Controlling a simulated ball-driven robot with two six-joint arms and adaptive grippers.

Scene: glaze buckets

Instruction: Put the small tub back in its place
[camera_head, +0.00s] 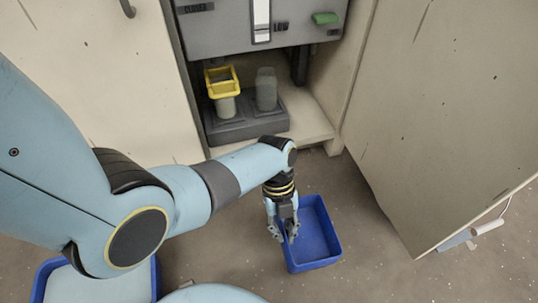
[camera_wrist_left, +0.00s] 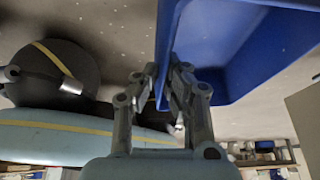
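A small open blue tub (camera_head: 333,248) is at the lower middle right of the head view, in front of the open cabinet. My left gripper (camera_head: 282,237) points down at the tub's left wall. In the left wrist view the fingers (camera_wrist_left: 168,92) are close together, one on each side of the wall of the blue tub (camera_wrist_left: 225,45), and look shut on it. The tub looks empty. I cannot tell whether its base touches the floor. My right gripper is not in view.
In the cabinet, a yellow-rimmed container (camera_head: 222,82) and a grey container (camera_head: 266,89) stand on a dark tray (camera_head: 235,131). A second blue tub (camera_head: 155,280) with pale contents is at lower left. The open cabinet door (camera_head: 440,110) bounds the right side.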

